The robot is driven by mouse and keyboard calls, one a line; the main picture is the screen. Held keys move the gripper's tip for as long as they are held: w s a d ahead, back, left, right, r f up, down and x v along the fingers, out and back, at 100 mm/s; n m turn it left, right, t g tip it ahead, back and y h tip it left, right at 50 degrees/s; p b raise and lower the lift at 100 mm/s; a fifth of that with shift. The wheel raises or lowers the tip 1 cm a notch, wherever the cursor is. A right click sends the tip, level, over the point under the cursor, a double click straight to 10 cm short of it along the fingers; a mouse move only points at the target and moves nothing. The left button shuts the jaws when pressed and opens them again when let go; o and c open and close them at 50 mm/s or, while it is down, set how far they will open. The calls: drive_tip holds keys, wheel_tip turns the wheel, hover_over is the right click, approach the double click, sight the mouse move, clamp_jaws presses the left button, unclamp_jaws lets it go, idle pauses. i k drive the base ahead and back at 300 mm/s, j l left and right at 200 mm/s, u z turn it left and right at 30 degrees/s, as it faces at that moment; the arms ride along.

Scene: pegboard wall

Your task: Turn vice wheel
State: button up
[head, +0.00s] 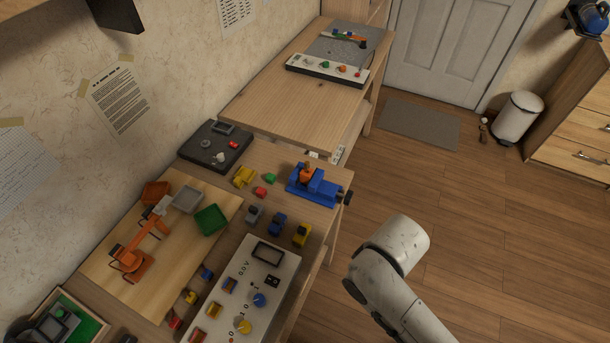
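The blue vice (318,187) stands at the right edge of the near workbench, with an orange piece (306,172) at its jaws. Its small dark wheel (348,197) sits on the right end and sticks out past the bench edge. The wheel is small here, and its turn angle cannot be read. A pale link of my arm (390,265) is over the floor to the lower right of the vice, apart from it. My gripper is not in view.
Near the vice are toy vehicles (277,223), yellow and green pieces, and a white control panel (255,300). A dark box (215,145) stands behind, left. A board (165,240) holds an orange toy arm (135,250). The floor (430,180) right of the bench is clear.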

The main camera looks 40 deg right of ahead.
sight(348, 197)
drive_tip(key=k+l+z, duration=0.35)
drive_tip(key=l, duration=0.6)
drive_tip(key=i+l+z, duration=0.1)
drive_tip(key=l, duration=0.3)
